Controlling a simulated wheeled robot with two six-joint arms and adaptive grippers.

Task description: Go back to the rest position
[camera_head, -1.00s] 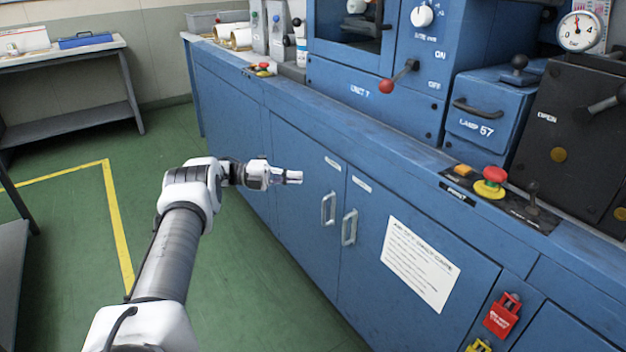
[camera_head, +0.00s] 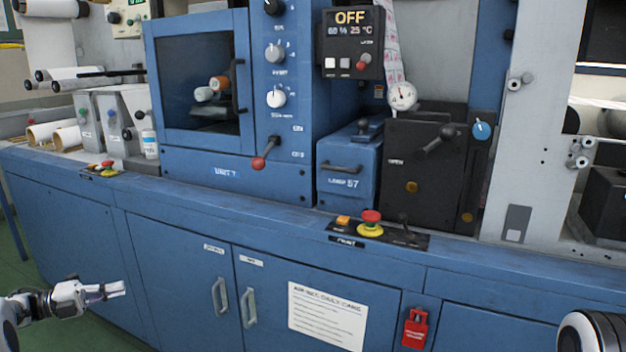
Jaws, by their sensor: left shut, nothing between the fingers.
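My left gripper (camera_head: 104,290) is at the lower left, in front of the blue cabinet (camera_head: 170,280). Its fingers are shut with nothing between them and point right. It is apart from the cabinet doors and below the counter edge. A rounded white and black part of my right arm shows at the bottom right corner. The right gripper itself is out of view.
The counter carries a red emergency button (camera_head: 371,217), a lever with a red knob (camera_head: 259,163), a blue lamp box (camera_head: 346,168) and a black box (camera_head: 430,165). Door handles (camera_head: 220,297) and a red lock tag (camera_head: 415,328) stick out of the front. Green floor shows at left.

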